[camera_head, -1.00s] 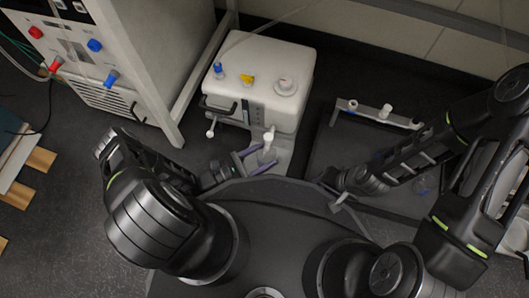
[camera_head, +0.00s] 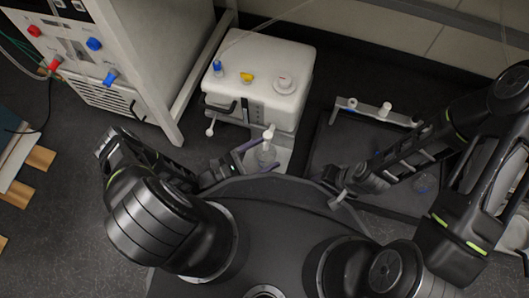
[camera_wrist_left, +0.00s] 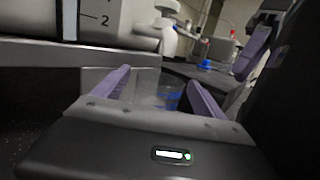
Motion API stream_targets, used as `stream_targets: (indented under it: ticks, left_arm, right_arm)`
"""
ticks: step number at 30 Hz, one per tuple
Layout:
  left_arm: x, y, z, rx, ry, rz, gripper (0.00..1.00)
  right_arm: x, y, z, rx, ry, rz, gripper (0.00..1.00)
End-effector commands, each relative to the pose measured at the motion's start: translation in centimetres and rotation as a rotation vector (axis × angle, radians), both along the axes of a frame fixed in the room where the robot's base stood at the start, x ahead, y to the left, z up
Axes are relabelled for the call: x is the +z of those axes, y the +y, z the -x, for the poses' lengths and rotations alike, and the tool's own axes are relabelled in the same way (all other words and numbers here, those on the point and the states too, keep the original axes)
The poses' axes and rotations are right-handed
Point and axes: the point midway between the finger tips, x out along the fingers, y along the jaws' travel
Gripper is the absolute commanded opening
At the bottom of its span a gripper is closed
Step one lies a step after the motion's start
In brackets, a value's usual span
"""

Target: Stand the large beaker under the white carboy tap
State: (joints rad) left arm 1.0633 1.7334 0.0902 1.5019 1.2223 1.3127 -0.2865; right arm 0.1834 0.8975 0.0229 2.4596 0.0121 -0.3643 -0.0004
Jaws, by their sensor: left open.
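The white carboy (camera_head: 262,75) stands in the upper middle of the head view, with its white tap (camera_head: 268,133) on the near side. A clear beaker (camera_head: 266,156) shows faintly just below the tap, seemingly upright on the pale surface there. My left gripper (camera_head: 252,158) is open beside the beaker, its purple fingers pointing toward it. In the left wrist view the fingers (camera_wrist_left: 162,92) are spread, with the see-through beaker (camera_wrist_left: 150,90) faint between or just beyond them. I cannot tell if they touch it. My right gripper (camera_head: 340,192) is small and dark in the head view; its fingers are unclear.
A white equipment cabinet (camera_head: 150,70) with coloured knobs stands left of the carboy. A dark tray-like platform (camera_head: 335,150) with a white-capped rail (camera_head: 375,112) lies to the right. Dark floor shows between the cabinet and carboy.

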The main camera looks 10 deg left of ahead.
Motion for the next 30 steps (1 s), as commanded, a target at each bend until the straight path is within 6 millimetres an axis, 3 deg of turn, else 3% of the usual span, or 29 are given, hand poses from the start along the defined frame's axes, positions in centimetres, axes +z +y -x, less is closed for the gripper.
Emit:
stream_targets:
  ticks: [15, 30]
  left_arm:
    - [-1.0, 5.4, 4.5, 0.003, 0.003, -0.006, 0.82]
    - [-1.0, 5.9, 5.1, 0.000, 0.001, -0.002, 0.82]
  right_arm:
    - [1.0, 0.1, 0.2, 0.001, 0.001, 0.002, 0.36]
    - [1.0, 0.1, 0.2, 0.001, 0.001, 0.002, 0.36]
